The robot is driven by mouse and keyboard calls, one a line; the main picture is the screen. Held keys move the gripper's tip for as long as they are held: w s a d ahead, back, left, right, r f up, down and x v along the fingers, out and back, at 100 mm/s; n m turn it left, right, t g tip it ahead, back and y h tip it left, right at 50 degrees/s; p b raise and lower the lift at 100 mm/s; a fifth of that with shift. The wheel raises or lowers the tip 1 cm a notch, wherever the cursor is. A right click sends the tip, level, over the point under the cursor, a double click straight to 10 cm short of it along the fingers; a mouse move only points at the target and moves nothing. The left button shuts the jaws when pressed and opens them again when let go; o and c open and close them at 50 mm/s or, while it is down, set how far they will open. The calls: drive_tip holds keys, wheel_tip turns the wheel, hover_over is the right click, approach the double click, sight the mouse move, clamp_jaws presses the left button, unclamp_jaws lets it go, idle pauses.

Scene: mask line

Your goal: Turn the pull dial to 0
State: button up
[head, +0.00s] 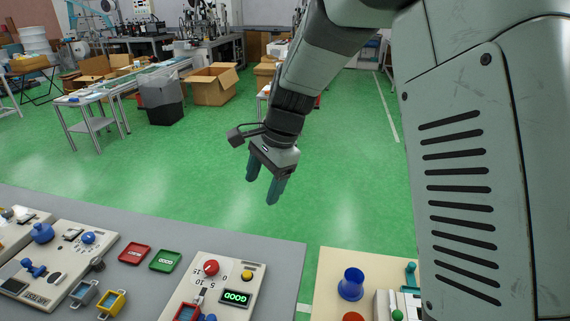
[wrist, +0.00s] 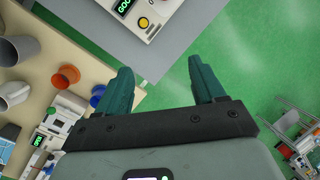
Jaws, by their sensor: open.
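A light control panel (head: 180,305) stands at the front of the grey table in the head view. A round red dial (head: 211,267) sits on it with small printed marks, including a 0 at its right. Which mark the dial points to is too small to tell. A green-lit display (head: 236,297) and a yellow button (head: 247,275) are right of the dial. My gripper (head: 264,183) is open and empty, above and beyond the table's far edge, apart from the panel. In the wrist view my gripper (wrist: 161,72) shows two spread teal fingers; the panel's corner (wrist: 152,32) shows at the top, the dial out of frame.
Left of the panel lie a red tray (head: 134,253), a green tray (head: 165,260) and another panel with blue knobs (head: 42,233). A beige table (head: 330,265) with a blue spool-like part (head: 351,284) stands at the right. The space around my gripper is clear.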

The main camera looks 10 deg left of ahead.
sight(211, 265)
drive_tip(key=s+a+f+m, duration=0.1)
drive_tip(key=a+f, duration=0.3)
drive_tip(key=f, duration=0.4)
drive_tip(key=s+a+f+m+g, duration=0.1)
drive_tip(key=a+f, duration=0.4)
drive_tip(key=f, duration=0.4)
drive_tip(key=s+a+f+m+g, duration=0.1)
drive_tip(key=a+f, duration=0.4)
drive_tip(key=f, duration=0.3)
drive_tip(key=shift+s+a+f+m, duration=0.15)
drive_tip(key=shift+s+f+m, duration=0.15)
drive_tip(key=shift+s+f, duration=0.1)
drive_tip(key=shift+c, duration=0.5)
drive_tip(key=shift+g, duration=0.3)
drive_tip(key=c, duration=0.9)
